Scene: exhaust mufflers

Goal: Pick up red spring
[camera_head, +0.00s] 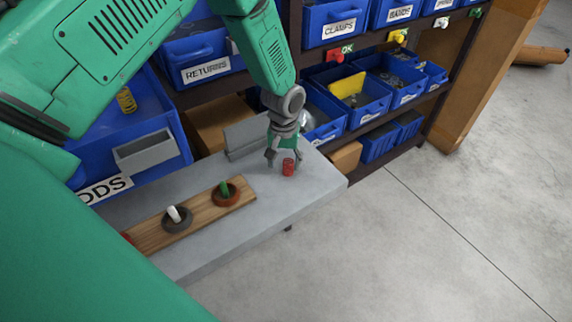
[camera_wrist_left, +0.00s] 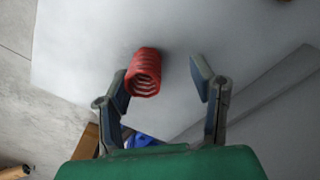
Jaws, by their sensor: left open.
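The red spring (camera_head: 288,167) stands on the grey bench (camera_head: 318,180) near its right end. My left gripper (camera_head: 280,160) is open just above and beside it in the head view. In the left wrist view the red spring (camera_wrist_left: 144,72) shows its coils near the tips of my open left gripper (camera_wrist_left: 161,82). It lies closer to the left finger, partly beyond that fingertip. I cannot tell whether the finger touches it. My right gripper is not in view.
A wooden board (camera_head: 190,218) with pegs and rings lies left of the spring. A grey angled plate (camera_head: 247,135) stands behind the gripper. Blue bins (camera_head: 343,105) fill the shelves behind. Open floor lies to the right.

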